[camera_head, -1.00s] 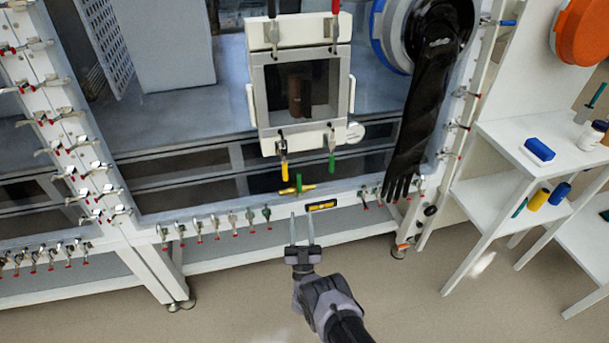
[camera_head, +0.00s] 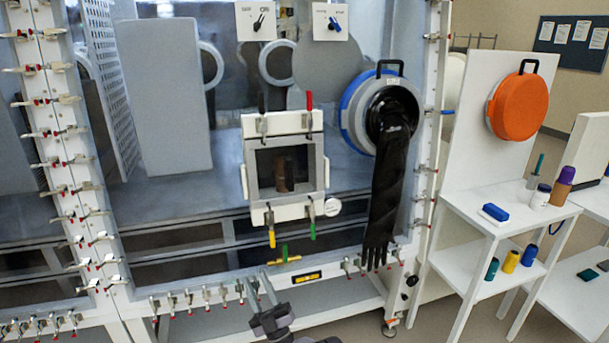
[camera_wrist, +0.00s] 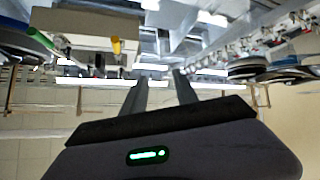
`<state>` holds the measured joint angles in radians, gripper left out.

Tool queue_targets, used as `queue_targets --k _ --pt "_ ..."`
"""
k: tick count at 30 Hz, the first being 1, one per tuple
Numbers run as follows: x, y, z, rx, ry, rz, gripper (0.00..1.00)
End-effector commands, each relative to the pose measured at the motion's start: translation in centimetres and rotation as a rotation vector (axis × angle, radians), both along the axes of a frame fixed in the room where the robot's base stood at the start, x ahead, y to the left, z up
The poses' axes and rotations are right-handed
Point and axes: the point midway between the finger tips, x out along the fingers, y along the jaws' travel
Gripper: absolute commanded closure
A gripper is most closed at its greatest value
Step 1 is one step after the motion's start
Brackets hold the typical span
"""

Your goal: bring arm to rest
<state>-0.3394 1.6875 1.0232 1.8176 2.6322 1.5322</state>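My gripper (camera_head: 263,292) is at the lower middle of the head view, in front of the glovebox's lower frame. Its two long thin fingers stand apart with nothing between them. In the wrist view my gripper (camera_wrist: 160,82) also shows two spread, empty fingers. Most of my arm is below the edge of the head view. The glovebox (camera_head: 270,207) has a small square port (camera_head: 284,168) with a brown cylinder (camera_head: 281,174) behind its pane.
A black glove (camera_head: 384,205) hangs from a round port at the right. Toggle clamps line the frame. A yellow level (camera_head: 307,277) sits on the lower rail. White shelves (camera_head: 470,226) with bottles and an orange lid (camera_head: 519,107) stand further right.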

Motion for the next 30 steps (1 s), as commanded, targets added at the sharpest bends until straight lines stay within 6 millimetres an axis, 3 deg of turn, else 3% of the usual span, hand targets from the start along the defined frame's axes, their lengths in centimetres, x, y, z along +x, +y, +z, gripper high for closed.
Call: queue_targets --k 5,8,9,11,14,15,17,21,22,24,27,30 --pt "-0.6 4.6 9.9 -0.291 -0.241 0.023 0.65" --pt "-3.8 7.2 17.4 -0.566 -0.522 0.024 0.65" --pt "-6.1 7.8 20.2 -0.689 -0.675 0.019 0.65" --pt "-10.2 7.8 23.5 -0.875 -0.931 0.004 0.65" --pt "-17.6 5.5 26.0 -1.15 -1.404 -0.024 0.65" --pt "-20.6 3.8 26.1 -1.246 -1.609 -0.033 0.65" --pt "-24.6 0.7 25.7 -1.368 -1.93 -0.038 0.65" --pt "-32.2 -8.9 22.9 -1.525 -2.728 0.041 0.65" --pt "-33.3 -11.0 22.3 1.404 2.662 -0.076 0.65" --pt "-35.3 -15.4 21.1 1.124 2.459 -0.158 0.65" --pt "-36.9 -20.0 20.1 0.838 2.239 -0.262 0.65" --pt "-37.5 -22.3 19.8 0.686 2.119 -0.325 0.65"
